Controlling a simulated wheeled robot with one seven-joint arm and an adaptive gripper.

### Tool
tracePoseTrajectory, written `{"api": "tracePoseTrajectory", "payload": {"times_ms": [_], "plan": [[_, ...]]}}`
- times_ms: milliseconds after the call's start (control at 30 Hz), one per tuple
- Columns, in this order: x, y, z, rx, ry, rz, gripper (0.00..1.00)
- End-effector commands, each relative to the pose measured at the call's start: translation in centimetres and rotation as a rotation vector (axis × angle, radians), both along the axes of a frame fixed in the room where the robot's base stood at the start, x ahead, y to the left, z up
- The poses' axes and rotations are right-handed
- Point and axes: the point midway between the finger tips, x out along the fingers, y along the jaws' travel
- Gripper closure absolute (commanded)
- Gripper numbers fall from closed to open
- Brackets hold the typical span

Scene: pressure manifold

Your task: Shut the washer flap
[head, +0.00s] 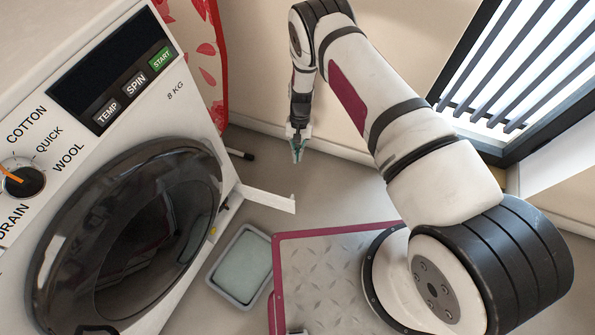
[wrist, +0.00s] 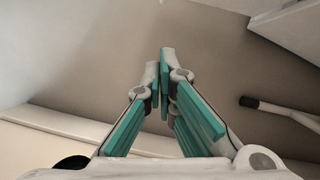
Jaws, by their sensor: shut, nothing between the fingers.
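The washer (head: 190,100) stands at the left in the head view, its round dark door (head: 130,235) lying against the front. A white flap (head: 267,199) sticks out from the washer's lower front, over the floor, so it stands open. A pale panel at the top right of the wrist view (wrist: 292,32) may be this flap; I cannot be sure. My gripper (head: 297,157) hangs beyond the flap's free end, apart from it, near the back wall. In the wrist view its teal-padded fingers (wrist: 164,62) are together and empty. The flap's hinge is hidden.
A grey tray (head: 226,253) lies on the floor below the flap. A red-patterned cloth (head: 215,60) hangs behind the washer, with a black-tipped leg (head: 241,154) near the floor; the leg shows in the wrist view (wrist: 250,102). A barred window (head: 515,65) is at right.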

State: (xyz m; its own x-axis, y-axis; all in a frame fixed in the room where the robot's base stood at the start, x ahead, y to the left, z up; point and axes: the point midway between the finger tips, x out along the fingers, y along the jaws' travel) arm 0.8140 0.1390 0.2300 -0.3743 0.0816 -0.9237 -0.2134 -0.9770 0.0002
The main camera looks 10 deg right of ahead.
Motion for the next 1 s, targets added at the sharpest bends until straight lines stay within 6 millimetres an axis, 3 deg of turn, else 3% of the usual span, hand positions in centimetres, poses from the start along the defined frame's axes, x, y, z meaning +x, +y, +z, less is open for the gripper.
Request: {"api": "tracePoseTrajectory", "payload": {"times_ms": [567,800,1000], "plan": [[-3.8,0.8,-9.5,-0.001,0.001,0.002,1.0],[-6.7,1.5,-8.8,0.001,0.002,0.001,1.0],[-7.5,1.6,-8.7,0.0,0.0,0.0,1.0]]}}
